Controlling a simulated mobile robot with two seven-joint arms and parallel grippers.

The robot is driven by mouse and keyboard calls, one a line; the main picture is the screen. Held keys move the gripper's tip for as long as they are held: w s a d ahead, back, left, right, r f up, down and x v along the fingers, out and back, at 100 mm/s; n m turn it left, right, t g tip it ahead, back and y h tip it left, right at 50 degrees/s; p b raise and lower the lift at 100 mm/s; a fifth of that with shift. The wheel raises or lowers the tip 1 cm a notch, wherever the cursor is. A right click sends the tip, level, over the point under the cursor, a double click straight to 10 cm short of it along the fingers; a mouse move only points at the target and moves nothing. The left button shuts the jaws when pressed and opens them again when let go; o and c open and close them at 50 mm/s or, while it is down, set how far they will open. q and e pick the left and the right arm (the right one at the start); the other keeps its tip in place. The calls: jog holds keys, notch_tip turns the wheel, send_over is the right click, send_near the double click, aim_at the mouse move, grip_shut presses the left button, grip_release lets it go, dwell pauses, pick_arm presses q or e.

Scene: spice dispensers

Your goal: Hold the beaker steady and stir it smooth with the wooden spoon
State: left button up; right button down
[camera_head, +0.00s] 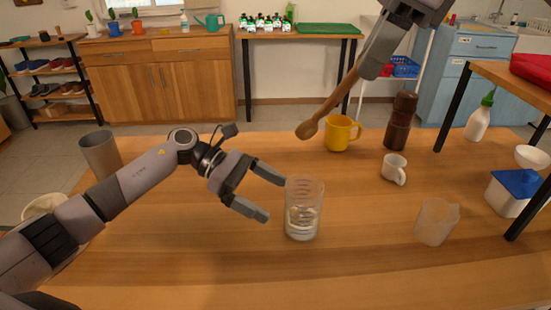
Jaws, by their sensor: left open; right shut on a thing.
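A clear glass beaker (304,209) with some clear liquid in its lower part stands upright on the wooden table. My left gripper (276,197) is open, its two fingers pointing at the beaker's left side; I cannot tell if either finger touches the glass. The wooden spoon (328,107) hangs tilted in the air, bowl end down, above and beyond the beaker. My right gripper (378,55) is shut on the upper end of its handle at the top right. The spoon's bowl is clear of the beaker.
A translucent jug (435,222) stands at right, a grey tumbler (101,155) at far left. The table (200,268) in front is clear.

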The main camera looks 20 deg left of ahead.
aim_at(302, 214)
pick_arm(q)
jog(key=x, duration=0.8)
jog(key=shift+d+f, duration=0.1)
jog(key=shift+d, duration=0.25)
jog(key=c, duration=1.1)
